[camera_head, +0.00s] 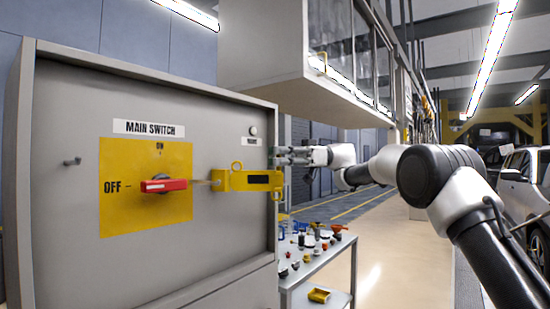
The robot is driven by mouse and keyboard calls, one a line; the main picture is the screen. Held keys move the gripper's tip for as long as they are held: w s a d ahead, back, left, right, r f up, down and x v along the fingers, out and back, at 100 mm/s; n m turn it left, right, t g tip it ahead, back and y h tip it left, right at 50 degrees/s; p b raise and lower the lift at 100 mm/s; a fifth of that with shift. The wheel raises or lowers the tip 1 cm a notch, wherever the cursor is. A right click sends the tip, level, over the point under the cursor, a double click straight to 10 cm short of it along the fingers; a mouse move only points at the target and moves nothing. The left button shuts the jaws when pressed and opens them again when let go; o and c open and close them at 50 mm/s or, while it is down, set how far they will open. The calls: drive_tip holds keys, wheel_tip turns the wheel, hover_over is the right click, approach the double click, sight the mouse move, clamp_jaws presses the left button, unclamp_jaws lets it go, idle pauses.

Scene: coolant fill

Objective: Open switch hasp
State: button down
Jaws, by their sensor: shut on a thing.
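The grey switch cabinet (80,220) fills the left, with a yellow plate (120,212) under a "MAIN SWITCH" label. The red switch handle (165,186) lies level, in line with the "OFF" mark. The yellow hasp (232,180) sits to the right of the handle near the cabinet's right edge, with a dark stripe on it and a loop on top. My gripper (277,157) is at the hasp's right end, by the cabinet edge, pointing left. It is small in view, and its fingertips are partly hidden; it is shut on the hasp, though the exact contact is hard to see.
A small table (325,262) with several coloured parts stands right of the cabinet, below my arm. A grey wall cabinet (290,50) hangs above. A peg (72,162) sticks out at the cabinet's left. A vehicle (525,180) stands at far right. The floor between is clear.

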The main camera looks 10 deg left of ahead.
drive_tip(key=shift+r, duration=0.2)
drive_tip(key=c, duration=1.5)
unclamp_jaws()
drive_tip(key=shift+o, duration=0.2)
wheel_tip(320, 180, up, 8)
drive_tip(key=shift+w+a+r, duration=0.1)
drive_tip(key=shift+r, duration=0.8)
drive_tip(key=shift+c, duration=0.2)
